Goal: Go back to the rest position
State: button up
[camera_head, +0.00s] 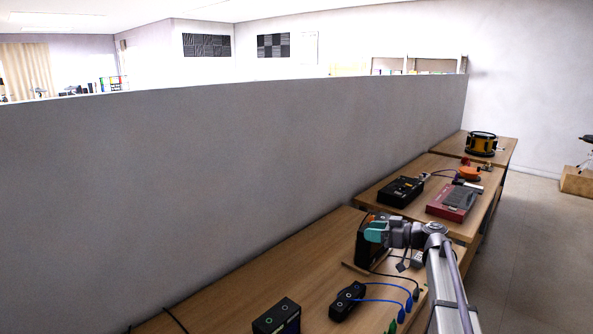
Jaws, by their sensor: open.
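My arm reaches in from the lower right in the head view, over the near wooden table (255,272). My gripper (374,233) is at the teal-coloured end of the arm, small and partly lost against a dark upright object behind it. It is open, and I see nothing held in it. The fingertips are hard to make out.
Farther tables hold a black device (400,191), a red-and-grey device (452,202) and a yellow-black drum (481,143). A grey partition (230,170) runs along the left.

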jog(key=s+a+f+m+g+h, duration=0.25)
jog(key=s+a+f, duration=0.2)
jog(key=s, duration=0.25)
jog(key=s+a+f+m+g+h, duration=0.2)
jog(key=s+a+f+h, duration=0.1)
jog(key=s+f, duration=0.35)
jog(key=s+d+f+m+g+h, duration=0.1)
jog(key=s+f+m+h, duration=0.1)
jog(key=s, duration=0.7)
jog(key=s+d+f+m+g+h, duration=0.1)
jog(key=s+f+m+h, duration=0.2)
jog(key=s, duration=0.7)
jog(key=m+h, duration=0.2)
jog(key=h, duration=0.2)
jog(key=shift+d+g+b, duration=0.2)
jog(key=shift+g+b, duration=0.15)
